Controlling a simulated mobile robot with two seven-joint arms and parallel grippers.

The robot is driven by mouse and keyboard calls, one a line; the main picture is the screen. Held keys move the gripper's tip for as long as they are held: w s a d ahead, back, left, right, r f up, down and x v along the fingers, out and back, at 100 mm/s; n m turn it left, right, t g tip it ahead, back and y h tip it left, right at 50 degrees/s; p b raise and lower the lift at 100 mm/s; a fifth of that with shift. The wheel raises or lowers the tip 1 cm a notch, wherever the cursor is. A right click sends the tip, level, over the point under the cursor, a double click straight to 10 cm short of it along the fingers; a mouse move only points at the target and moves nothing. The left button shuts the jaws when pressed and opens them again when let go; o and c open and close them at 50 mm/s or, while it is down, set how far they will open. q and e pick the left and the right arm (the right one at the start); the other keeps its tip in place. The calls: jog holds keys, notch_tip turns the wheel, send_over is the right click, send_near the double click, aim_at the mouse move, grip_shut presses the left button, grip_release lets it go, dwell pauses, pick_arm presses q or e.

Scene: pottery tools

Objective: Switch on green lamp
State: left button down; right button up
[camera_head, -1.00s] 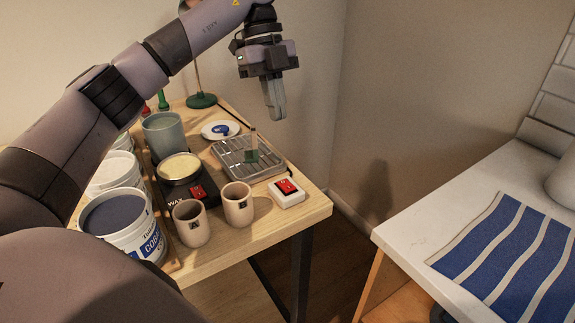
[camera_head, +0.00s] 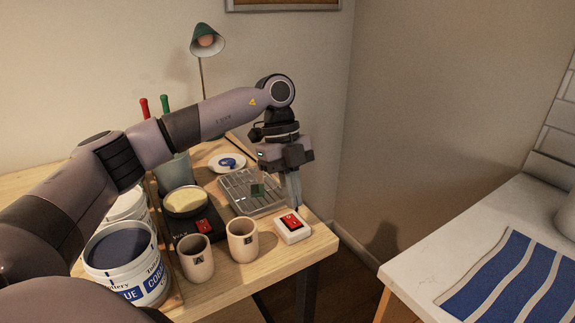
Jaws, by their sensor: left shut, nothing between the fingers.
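The green lamp (camera_head: 207,42) stands at the back of the table, its shade tilted and its pinkish bulb showing no bright glow. My left gripper (camera_head: 296,205) is shut and empty, pointing down at the switch's back edge. Its fingertips are very close to the rocker; I cannot tell whether they touch. The lamp's base is hidden behind my left arm. My right gripper is out of view.
Cups A (camera_head: 197,260) and B (camera_head: 242,241) stand left of the switch. A metal rack (camera_head: 240,196) with a small green block lies behind it. A black wax warmer (camera_head: 190,224) with its own red switch and white buckets (camera_head: 128,262) are further left.

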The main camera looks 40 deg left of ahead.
aim_at(296, 225)
pick_arm(q)
jog(key=shift+w+a+x, duration=0.1)
jog(key=shift+a+x, duration=0.1)
jog(key=shift+x, duration=0.75)
jog(key=shift+w+a+x, duration=0.1)
jog(key=shift+a+x, duration=0.05)
jog(key=shift+x, duration=0.75)
jog(key=shift+f, duration=0.15)
jog(key=shift+s, duration=0.1)
jog(key=shift+d+f+p, duration=0.1)
jog(key=shift+f+p, duration=0.1)
jog(key=shift+p, duration=0.1)
jog(key=shift+a+r, duration=0.1)
jog(key=shift+a, duration=0.4)
jog(key=shift+w+a+p, duration=0.3)
jog(key=shift+a, duration=0.05)
jog(key=shift+r, duration=0.1)
